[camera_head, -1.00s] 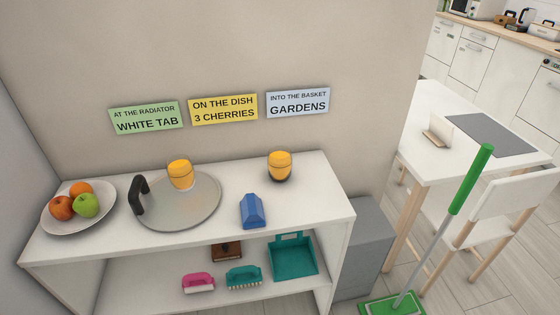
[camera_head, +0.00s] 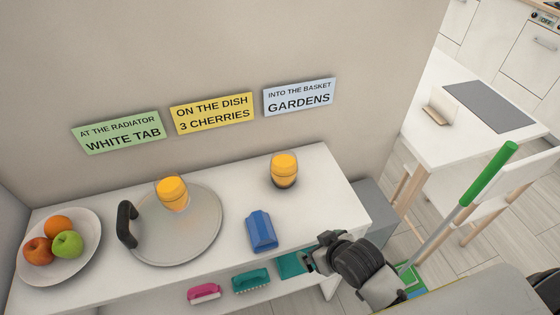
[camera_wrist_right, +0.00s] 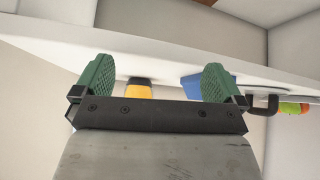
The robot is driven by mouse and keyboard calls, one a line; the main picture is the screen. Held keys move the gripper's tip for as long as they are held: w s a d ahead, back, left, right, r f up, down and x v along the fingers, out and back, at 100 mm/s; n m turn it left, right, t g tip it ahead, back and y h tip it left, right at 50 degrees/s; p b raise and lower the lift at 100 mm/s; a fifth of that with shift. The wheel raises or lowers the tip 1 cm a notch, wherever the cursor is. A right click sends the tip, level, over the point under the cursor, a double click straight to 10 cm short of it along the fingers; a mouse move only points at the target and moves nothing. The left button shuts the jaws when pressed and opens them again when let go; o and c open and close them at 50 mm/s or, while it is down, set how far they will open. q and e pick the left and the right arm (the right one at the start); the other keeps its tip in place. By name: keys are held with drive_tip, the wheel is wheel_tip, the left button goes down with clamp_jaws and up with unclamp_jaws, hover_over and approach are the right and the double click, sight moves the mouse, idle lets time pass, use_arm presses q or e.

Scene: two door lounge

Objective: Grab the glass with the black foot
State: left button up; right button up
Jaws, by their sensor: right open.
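The glass with the black foot (camera_head: 284,168) holds something orange-yellow and stands upright on the white shelf top, right of the blue object. A similar orange glass (camera_head: 172,192) without a visible black foot stands on the round grey tray (camera_head: 205,235). My right gripper (camera_head: 314,262) is at the shelf's front right edge, in front of the black-footed glass and apart from it. In the right wrist view its green fingers (camera_wrist_right: 158,82) are wide open and empty. My left gripper is out of view.
A blue object (camera_head: 262,231) lies on the shelf top (camera_head: 325,200) near its front edge. A fruit plate (camera_head: 88,257) is at the left. Brushes (camera_head: 250,281) lie on the lower shelf. A green-handled mop (camera_head: 488,175) and a white table (camera_head: 450,145) stand at the right.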

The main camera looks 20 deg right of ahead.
drive_tip(key=w+r, duration=0.1)
drive_tip(key=w, duration=0.1)
drive_tip(key=w+r+t+y, duration=0.1)
drive_tip(key=w, duration=0.1)
drive_tip(key=w+r+t, duration=0.1)
drive_tip(key=w, duration=0.1)
drive_tip(key=shift+w+n, duration=0.35)
drive_tip(key=shift+n, duration=0.05)
drive_tip(key=w+d+r+n+t+y, duration=0.1)
drive_tip(key=w+d+r+t+y, duration=0.2)
drive_tip(key=w+r, duration=0.4)
drive_tip(key=t, duration=0.1)
approach(277, 157)
drive_tip(key=shift+w+f+p, duration=0.1)
drive_tip(key=shift+w+p, duration=0.3)
drive_tip(key=shift+p+x, duration=0.5)
drive_tip(key=shift+x, duration=2.65)
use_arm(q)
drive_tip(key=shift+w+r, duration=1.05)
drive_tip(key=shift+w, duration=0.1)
use_arm(e)
drive_tip(key=shift+s+a, duration=0.1)
drive_tip(key=shift+s, duration=0.05)
drive_tip(key=shift+s, duration=0.1)
drive_tip(key=shift+c, duration=1.1)
drive_tip(key=c, duration=0.8)
